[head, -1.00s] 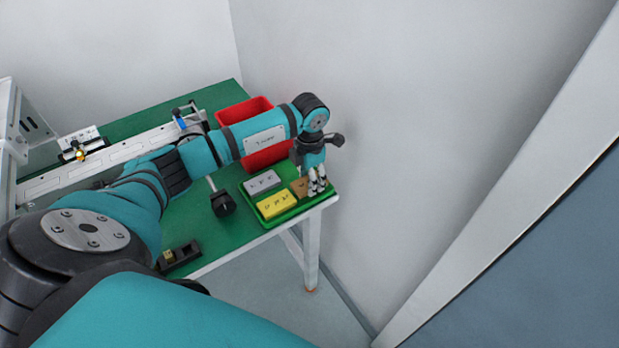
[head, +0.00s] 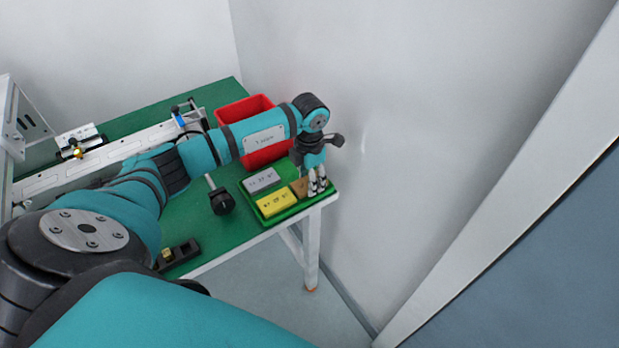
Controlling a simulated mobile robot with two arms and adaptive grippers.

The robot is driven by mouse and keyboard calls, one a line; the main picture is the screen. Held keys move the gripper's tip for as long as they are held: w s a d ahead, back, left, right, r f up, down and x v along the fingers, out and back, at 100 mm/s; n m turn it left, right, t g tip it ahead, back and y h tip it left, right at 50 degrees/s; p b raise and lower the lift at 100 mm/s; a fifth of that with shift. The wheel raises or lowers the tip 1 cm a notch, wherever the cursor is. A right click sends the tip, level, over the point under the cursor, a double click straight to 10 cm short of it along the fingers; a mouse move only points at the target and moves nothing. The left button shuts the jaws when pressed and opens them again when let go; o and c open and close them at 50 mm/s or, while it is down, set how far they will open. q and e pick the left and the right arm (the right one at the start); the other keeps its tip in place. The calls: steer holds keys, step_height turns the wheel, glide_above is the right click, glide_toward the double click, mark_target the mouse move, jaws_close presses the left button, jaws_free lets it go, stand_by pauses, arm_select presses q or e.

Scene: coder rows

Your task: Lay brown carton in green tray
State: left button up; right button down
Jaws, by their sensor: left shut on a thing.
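The green tray (head: 283,215) lies at the table's right corner. The brown carton (head: 298,187) is at the tray's right side, partly hidden by my left gripper (head: 317,188). My left gripper points down and is shut on the brown carton. Whether the carton touches the tray floor cannot be told. A grey carton (head: 262,180) and a yellow carton (head: 276,202) lie in the tray, left of the brown one. My right gripper is not in view.
A red bin (head: 262,156) stands behind the tray, partly covered by my left arm. A black device (head: 221,200) is left of the tray on the green table (head: 185,217). A white rail (head: 85,168) runs along the table. The wall is close on the right.

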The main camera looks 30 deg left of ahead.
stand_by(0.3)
arm_select(q)
steer(key=o, duration=0.9)
steer(key=shift+r, duration=0.2)
step_height(320, 180, up, 12)
steer(key=shift+f, duration=0.25)
steer(key=shift+s+f, duration=0.1)
